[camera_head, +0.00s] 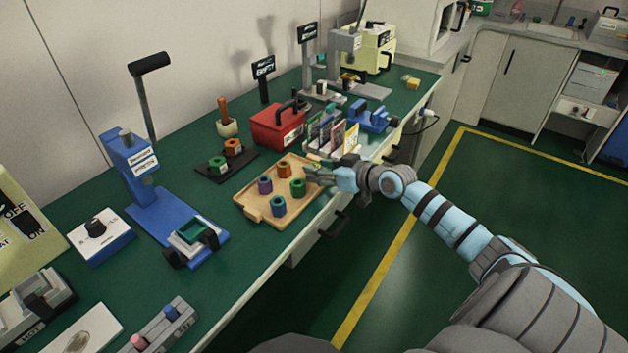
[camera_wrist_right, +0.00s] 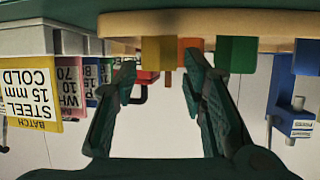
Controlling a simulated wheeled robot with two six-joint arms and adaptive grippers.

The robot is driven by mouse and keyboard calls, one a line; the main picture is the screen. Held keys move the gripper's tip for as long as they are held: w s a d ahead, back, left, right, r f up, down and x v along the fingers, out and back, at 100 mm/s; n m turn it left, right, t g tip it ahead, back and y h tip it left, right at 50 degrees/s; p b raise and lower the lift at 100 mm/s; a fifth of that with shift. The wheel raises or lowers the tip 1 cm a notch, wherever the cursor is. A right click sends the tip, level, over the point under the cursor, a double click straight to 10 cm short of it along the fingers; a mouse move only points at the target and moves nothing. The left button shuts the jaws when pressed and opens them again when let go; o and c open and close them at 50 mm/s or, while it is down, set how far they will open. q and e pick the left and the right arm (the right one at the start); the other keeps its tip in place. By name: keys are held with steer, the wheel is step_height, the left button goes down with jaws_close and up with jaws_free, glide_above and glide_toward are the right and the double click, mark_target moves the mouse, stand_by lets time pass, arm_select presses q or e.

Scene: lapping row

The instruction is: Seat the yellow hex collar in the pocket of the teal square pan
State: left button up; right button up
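The yellow hex collar (camera_wrist_right: 158,50) shows in the right wrist view, which is upside down, between my right gripper's fingers and beyond them. In the head view I cannot make it out; the right gripper probably hides it. My right gripper (camera_head: 313,175) is at the right end of the wooden tray (camera_head: 247,208). In the wrist view its fingers (camera_wrist_right: 160,78) are spread apart, with nothing clasped. The teal square pan (camera_head: 194,230) sits at the front of the blue lever press (camera_head: 160,207), left of the tray. My left gripper is not in view.
The tray also carries purple (camera_head: 265,185), orange (camera_head: 284,169), green (camera_head: 298,187) and blue (camera_head: 278,206) collars. Upright batch cards (camera_head: 338,138) and a red toolbox (camera_head: 278,125) stand behind the gripper. Green bench top is clear between tray and press.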

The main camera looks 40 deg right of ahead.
steer(key=x, duration=0.3)
steer(key=shift+f+b, duration=0.15)
steer(key=shift+b, duration=0.25)
steer(key=shift+w+f, duration=0.15)
steer(key=shift+w, duration=0.1)
steer(key=shift+c, duration=0.9)
steer(key=shift+s, duration=0.15)
steer(key=c, duration=0.7)
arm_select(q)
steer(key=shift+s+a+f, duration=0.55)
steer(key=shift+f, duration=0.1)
arm_select(e)
jaws_close()
